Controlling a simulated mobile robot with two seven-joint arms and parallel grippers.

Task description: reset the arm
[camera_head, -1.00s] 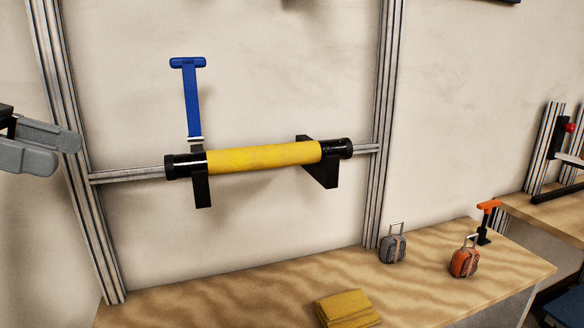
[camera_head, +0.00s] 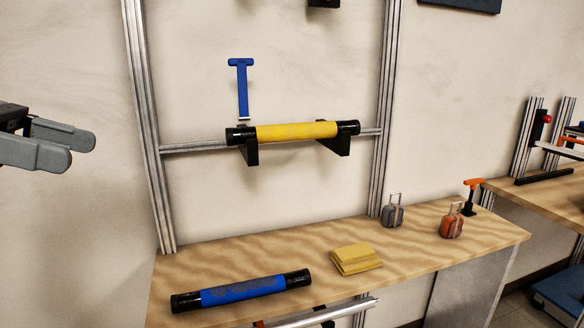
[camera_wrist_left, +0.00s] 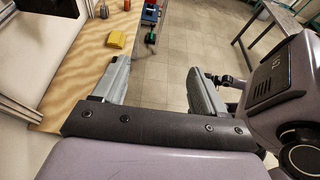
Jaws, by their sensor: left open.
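My left gripper (camera_head: 80,147) comes in at the left edge of the head view. Its two grey fingers are apart, with nothing between them, and it hangs in front of the bare wall left of the metal frame. In the left wrist view the fingers (camera_wrist_left: 160,82) are spread wide, with tiled floor showing between them and the bench to the left. My right gripper does not show clearly in either view.
A yellow roll (camera_head: 297,131) rests on black brackets, with a blue T-handled strap (camera_head: 242,90) above it.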

